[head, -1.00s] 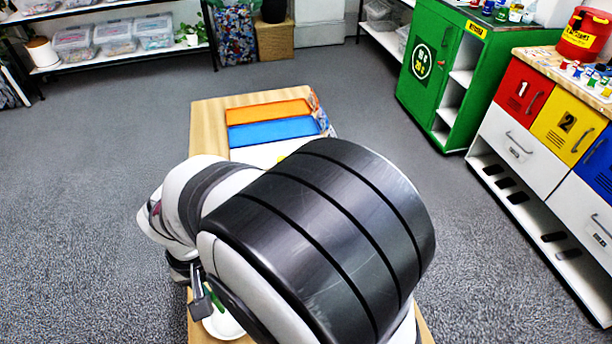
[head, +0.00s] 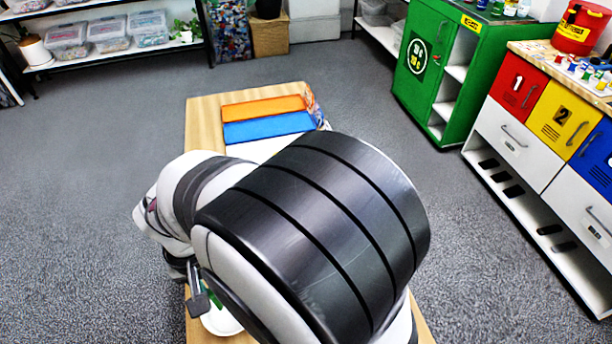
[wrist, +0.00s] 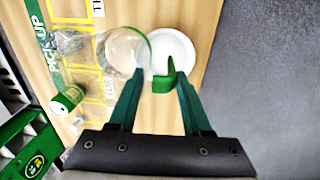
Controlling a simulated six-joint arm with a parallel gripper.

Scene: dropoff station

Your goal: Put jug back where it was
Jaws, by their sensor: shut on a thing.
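In the wrist view, the two dark green fingers of my gripper (wrist: 162,82) close on an upright green handle between them. The handle belongs to what looks like the jug, whose round white body (wrist: 181,50) lies just beyond the fingertips. In the head view, the white body (head: 222,321) and a bit of green show at the lower left, mostly hidden behind my arm. I cannot tell from these views whether the jug touches the table.
A clear container (wrist: 126,46) with a green edge stands close left of the white body. A green-and-white can (wrist: 68,99) lies further left, by the mat's "PICK UP" lettering. Orange (head: 264,108) and blue (head: 268,128) trays occupy the wooden table's (head: 203,125) far end. A green cabinet (head: 425,60) stands right.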

